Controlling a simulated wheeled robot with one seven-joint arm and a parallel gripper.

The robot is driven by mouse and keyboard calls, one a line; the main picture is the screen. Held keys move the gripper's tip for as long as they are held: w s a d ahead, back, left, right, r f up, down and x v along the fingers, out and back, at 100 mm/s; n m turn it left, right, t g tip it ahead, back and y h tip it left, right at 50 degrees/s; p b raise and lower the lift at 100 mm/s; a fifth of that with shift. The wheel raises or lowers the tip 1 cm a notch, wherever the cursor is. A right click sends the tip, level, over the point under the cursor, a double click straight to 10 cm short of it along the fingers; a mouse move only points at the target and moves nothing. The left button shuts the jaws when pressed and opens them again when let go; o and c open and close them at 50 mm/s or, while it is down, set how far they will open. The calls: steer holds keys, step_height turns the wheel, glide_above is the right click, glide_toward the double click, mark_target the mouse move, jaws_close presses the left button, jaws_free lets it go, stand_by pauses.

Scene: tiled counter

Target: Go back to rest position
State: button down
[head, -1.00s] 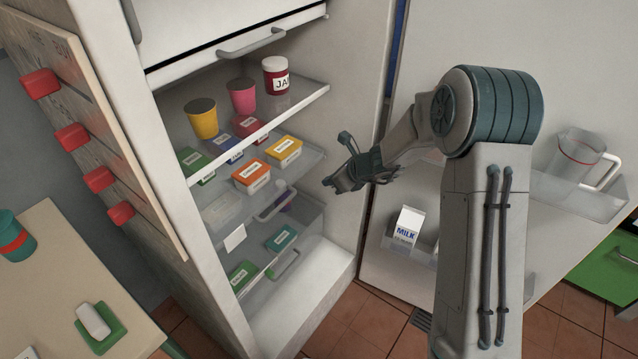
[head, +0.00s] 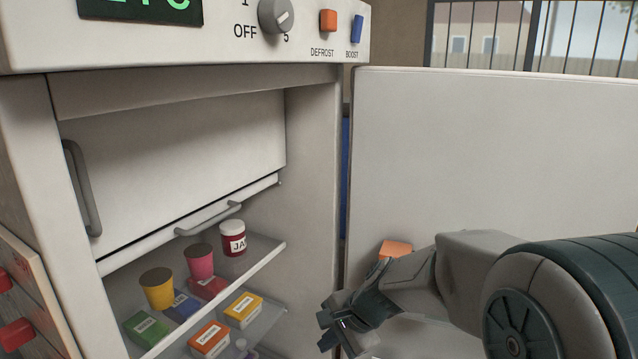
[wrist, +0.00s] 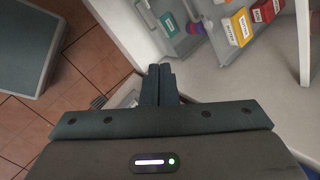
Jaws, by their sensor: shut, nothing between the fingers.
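My gripper (head: 343,325) is in front of the open fridge, to the right of its shelves and near the open door (head: 480,160). Its fingers also show in the wrist view (wrist: 159,72), side by side and shut, with nothing held. My arm reaches in from the lower right of the head view. The gripper is apart from the items on the shelves.
The fridge shelf (head: 262,262) holds a jam jar (head: 233,241), a pink cup (head: 200,262), a yellow cup (head: 157,290) and several labelled boxes. The freezer flap (head: 180,170) above is shut. An orange thing (head: 396,249) shows behind my arm. Tiled floor shows in the wrist view (wrist: 90,65).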

steer(key=s+d+r+n+h+p, duration=0.1)
steer(key=s+d+r+n+h, duration=0.1)
steer(key=s+d+n, duration=0.3)
steer(key=s+d+r+n+h+p, duration=0.2)
steer(key=s+d+r+n, duration=0.3)
steer(key=s+d, duration=0.3)
steer(key=s+h, duration=0.1)
steer(key=s, duration=0.2)
steer(key=shift+s+n+h, duration=0.3)
steer(key=shift+s+n, duration=0.05)
steer(key=shift+n, duration=0.05)
steer(key=shift+s+d, duration=0.1)
steer(key=shift+d, duration=0.05)
